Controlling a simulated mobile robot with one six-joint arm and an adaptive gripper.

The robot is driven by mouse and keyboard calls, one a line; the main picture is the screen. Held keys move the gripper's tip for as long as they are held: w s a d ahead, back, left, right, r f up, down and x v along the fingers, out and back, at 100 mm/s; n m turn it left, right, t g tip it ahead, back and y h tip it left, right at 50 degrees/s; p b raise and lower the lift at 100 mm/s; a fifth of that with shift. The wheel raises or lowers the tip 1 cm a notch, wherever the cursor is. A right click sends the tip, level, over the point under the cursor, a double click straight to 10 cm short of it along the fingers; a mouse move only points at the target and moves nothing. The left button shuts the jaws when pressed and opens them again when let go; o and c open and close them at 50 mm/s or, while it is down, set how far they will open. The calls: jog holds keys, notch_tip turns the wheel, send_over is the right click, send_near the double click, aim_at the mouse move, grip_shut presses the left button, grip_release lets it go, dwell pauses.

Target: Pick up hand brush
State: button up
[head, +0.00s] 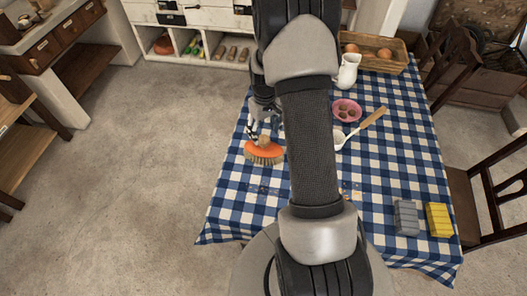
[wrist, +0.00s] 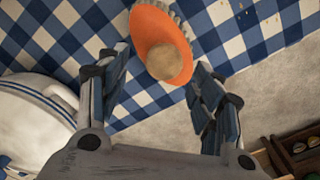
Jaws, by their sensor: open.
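The hand brush (head: 264,155) has an orange body, pale bristles and a tan wooden knob. It lies on the blue-and-white checked tablecloth (head: 240,205), near the table's left edge. My gripper (head: 258,125) is above and just behind it in the head view, partly covered by my arm. In the wrist view, the brush (wrist: 165,40) shows between and beyond the fingertips of my open gripper (wrist: 160,70), with its knob toward me. The right fingertip looks close to the orange edge; I cannot tell whether they touch. Nothing is held.
A white, blue-striped vessel (wrist: 35,125) is close to the left finger in the wrist view. A white jug (head: 348,72), egg basket (head: 375,55), pink dish (head: 346,110) and ladle (head: 362,127) stand farther back. Grey (head: 406,217) and yellow (head: 438,219) blocks lie front right.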

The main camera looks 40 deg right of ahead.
aim_at(264, 139)
jog(key=f+b, duration=0.1)
jog(key=f, duration=0.4)
jog(key=shift+a+b, duration=0.2)
jog(key=shift+b, duration=0.2)
jog(key=shift+r, duration=0.1)
jog(key=shift+s, duration=0.1)
grip_shut()
